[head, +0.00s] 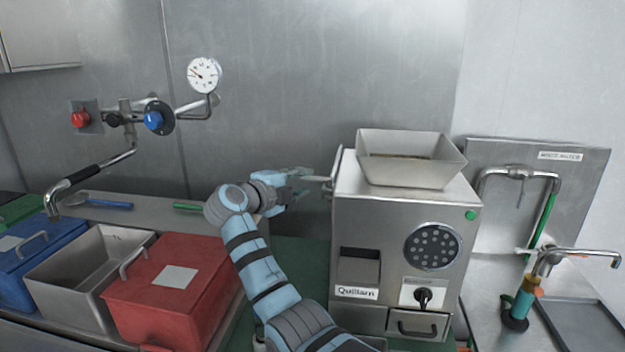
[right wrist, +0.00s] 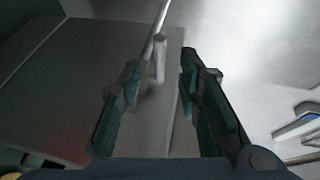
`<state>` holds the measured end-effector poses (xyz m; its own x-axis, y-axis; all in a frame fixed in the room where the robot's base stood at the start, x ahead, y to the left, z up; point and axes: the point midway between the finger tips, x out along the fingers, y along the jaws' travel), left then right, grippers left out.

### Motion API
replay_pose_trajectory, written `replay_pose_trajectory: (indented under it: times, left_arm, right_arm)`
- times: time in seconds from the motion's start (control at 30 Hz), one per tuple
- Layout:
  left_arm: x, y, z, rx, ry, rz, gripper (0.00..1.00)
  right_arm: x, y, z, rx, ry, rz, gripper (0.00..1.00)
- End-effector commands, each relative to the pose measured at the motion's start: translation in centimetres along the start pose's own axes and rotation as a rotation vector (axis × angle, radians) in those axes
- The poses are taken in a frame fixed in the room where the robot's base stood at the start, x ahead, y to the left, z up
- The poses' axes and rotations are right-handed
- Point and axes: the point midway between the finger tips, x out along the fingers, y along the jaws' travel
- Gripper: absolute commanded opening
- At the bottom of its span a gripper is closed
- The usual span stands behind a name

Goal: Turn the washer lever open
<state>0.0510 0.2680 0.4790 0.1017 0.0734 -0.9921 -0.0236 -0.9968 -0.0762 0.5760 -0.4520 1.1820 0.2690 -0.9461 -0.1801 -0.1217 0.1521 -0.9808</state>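A grey metal lever (head: 325,181) sticks out at the upper left side of the steel grinder (head: 350,215). My right gripper (head: 308,178) is beside the grinder at this lever. In the right wrist view, my right gripper (right wrist: 162,62) has its fingers apart, and a metal rod with a short peg (right wrist: 159,50) shows at the fingertips, nearer the left finger. I cannot tell whether they touch. At the right is a sink tap (head: 560,256) with a teal-handled part (head: 523,302) below it. I cannot tell which part is the washer lever. My left gripper is out of view.
A hopper (head: 410,175) tops the grinder. A red bin (head: 180,300), an open steel bin (head: 80,262) and a blue bin (head: 30,255) stand at the left. A pipe with a black grip (head: 80,177) and a gauge (head: 204,75) are on the wall.

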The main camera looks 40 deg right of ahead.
Motion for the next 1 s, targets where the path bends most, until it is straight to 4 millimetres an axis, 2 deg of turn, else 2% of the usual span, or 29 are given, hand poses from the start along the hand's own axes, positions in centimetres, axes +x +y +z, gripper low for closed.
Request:
replay_pose_trajectory:
  times: [0.1, 0.23, 0.37, 0.6, 0.8, 1.0]
  left_arm:
    - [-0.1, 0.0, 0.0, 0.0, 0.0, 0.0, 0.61]
    - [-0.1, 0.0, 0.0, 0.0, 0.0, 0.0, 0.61]
    - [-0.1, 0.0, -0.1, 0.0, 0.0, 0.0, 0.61]
    - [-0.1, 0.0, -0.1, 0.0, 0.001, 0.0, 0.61]
    - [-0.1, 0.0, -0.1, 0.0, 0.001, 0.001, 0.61]
    - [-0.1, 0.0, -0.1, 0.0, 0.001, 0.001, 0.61]
  right_arm:
    - [2.9, -0.1, -0.1, -0.001, 0.004, 0.0, 0.32]
    - [4.9, -0.1, -0.1, 0.0, 0.003, -0.001, 0.32]
    - [5.8, 0.0, -0.1, 0.001, 0.002, 0.0, 0.32]
    - [5.9, 0.0, -0.1, 0.002, 0.001, 0.0, 0.32]
    - [5.8, 0.0, -0.1, 0.001, 0.002, 0.0, 0.0]
    - [5.8, 0.0, -0.1, 0.001, 0.002, 0.0, 0.0]
